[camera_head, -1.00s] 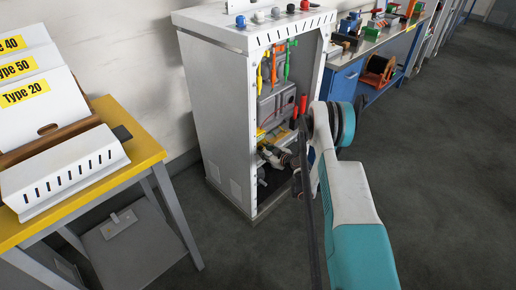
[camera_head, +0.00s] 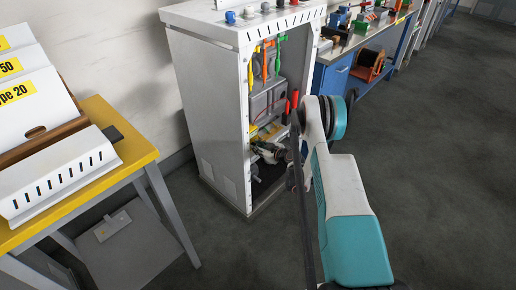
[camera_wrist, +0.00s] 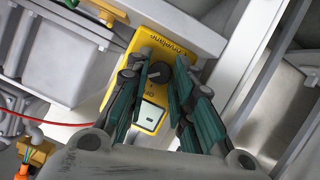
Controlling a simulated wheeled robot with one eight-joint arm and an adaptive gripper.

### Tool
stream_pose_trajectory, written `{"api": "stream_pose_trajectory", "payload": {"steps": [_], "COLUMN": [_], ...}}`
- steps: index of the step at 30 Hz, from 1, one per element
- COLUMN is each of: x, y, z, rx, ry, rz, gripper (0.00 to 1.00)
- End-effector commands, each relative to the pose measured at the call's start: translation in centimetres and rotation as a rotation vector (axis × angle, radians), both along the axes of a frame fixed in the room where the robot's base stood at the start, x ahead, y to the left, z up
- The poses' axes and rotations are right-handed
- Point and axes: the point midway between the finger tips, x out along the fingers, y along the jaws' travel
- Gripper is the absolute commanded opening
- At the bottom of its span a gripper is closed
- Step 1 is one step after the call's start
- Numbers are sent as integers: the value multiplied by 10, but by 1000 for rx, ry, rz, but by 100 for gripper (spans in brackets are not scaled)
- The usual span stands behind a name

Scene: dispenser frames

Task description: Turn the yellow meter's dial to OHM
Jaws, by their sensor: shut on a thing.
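The yellow meter (camera_wrist: 180,43) fills the middle of the wrist view, tilted in the picture, with a dark round dial (camera_wrist: 160,71) and a pale display below it. My gripper (camera_wrist: 161,78) has its green-padded fingers on both sides of the dial, shut on it. The fingers cover parts of the meter's face, and I cannot read which mark the dial points to. In the head view my gripper (camera_head: 264,149) reaches into the open grey cabinet (camera_head: 208,110), beside a small yellow patch that seems to be the meter.
Grey boxes (camera_wrist: 62,50) and a red wire (camera_wrist: 35,118) lie left of the meter in the wrist view. Screwdriver-like tools (camera_head: 265,62) hang in the cabinet above my gripper. A yellow table (camera_head: 125,165) stands at the left, and a blue workbench (camera_head: 335,78) is behind.

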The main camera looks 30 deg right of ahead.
Motion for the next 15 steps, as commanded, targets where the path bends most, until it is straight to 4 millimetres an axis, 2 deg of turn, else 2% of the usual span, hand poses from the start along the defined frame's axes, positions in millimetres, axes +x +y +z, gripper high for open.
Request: {"api": "stream_pose_trajectory", "payload": {"steps": [15], "x": [1], "y": [-4], "z": [0], "rx": [316], "ry": [115], "rz": [-1], "gripper": [0]}}
